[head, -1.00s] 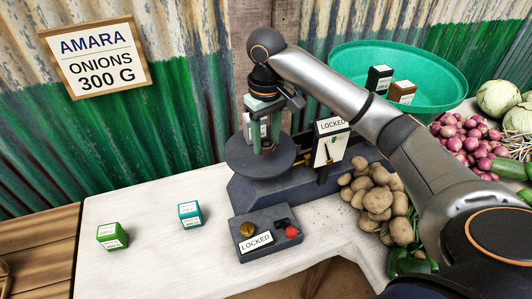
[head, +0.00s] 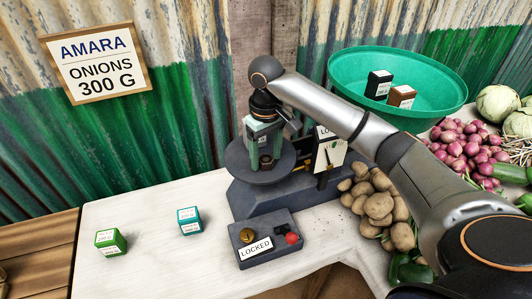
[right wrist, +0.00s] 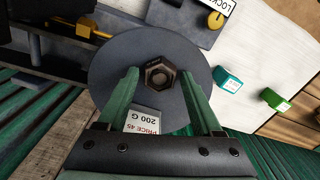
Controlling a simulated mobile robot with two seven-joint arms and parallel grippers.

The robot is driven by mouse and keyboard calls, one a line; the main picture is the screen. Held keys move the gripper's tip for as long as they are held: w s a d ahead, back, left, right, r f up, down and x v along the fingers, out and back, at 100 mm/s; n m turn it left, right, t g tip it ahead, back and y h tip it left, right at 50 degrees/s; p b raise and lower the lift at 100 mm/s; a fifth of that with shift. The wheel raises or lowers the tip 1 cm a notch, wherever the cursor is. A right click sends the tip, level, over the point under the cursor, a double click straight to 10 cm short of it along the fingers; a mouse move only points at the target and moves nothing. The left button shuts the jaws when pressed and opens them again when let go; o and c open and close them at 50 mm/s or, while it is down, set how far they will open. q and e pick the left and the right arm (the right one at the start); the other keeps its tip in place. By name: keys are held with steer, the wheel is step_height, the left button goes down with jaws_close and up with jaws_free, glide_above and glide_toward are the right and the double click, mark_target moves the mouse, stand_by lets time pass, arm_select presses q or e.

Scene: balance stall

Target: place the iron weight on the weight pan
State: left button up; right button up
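The iron weight (right wrist: 160,73) is a dark hexagonal piece with a round hole or recess on top. In the right wrist view it appears at the middle of the round grey weight pan (right wrist: 112,62). My right gripper (right wrist: 160,76) points down over it, with one green finger on each side and a narrow gap at both. In the head view my right gripper (head: 265,165) is low over the pan (head: 240,163), and its fingers hide the weight. My left gripper is not in view.
A dark control box marked LOCKED (head: 264,239) stands in front of the scale. A teal block (head: 189,221) and a green block (head: 110,242) sit on the white cloth at left. Potatoes (head: 378,205) lie right of the scale, below a green basin (head: 430,98).

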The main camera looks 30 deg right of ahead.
mark_target(266, 159)
steer(key=shift+o, duration=0.6)
steer(key=shift+r, duration=0.1)
step_height(266, 159, up, 12)
steer(key=p, duration=0.3)
